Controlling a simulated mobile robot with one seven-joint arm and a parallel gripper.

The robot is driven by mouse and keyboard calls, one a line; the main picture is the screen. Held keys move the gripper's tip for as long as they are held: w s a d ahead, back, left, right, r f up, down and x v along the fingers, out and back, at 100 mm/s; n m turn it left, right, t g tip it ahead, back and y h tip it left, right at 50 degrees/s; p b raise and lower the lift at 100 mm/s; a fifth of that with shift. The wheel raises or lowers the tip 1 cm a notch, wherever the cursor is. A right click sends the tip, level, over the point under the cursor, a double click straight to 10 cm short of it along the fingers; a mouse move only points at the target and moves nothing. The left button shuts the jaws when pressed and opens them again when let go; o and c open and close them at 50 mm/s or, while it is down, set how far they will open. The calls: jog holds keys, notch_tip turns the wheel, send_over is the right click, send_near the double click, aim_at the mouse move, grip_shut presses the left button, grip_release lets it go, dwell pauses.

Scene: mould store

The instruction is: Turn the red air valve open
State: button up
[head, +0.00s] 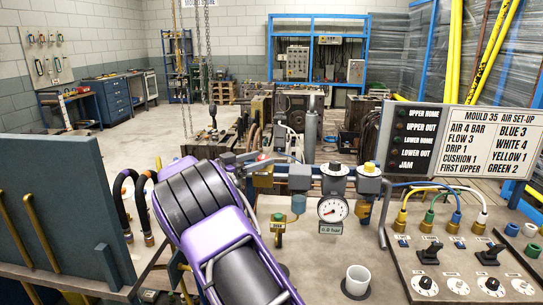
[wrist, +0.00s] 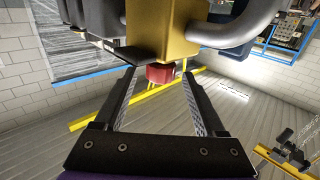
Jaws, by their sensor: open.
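The red valve part (wrist: 160,73) shows in the wrist view below a brass valve body (wrist: 165,30). It lies between the tips of my gripper (wrist: 159,77), whose two black fingers are apart on either side of it. I cannot tell whether either finger touches it. In the head view the brass body (head: 263,180) sits at the left end of the grey air line, with a small red part (head: 262,157) above it. My purple arm reaches up toward it and hides much of the gripper there.
A pressure gauge (head: 332,209) stands right of the valve on the same line. A white cup (head: 356,281) sits on the bench. Coloured hoses and black switches (head: 430,252) are at the right. A dark upright plate (head: 65,205) with black hoses stands left of my arm.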

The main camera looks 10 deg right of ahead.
jog(key=shift+x, duration=2.6)
grip_shut()
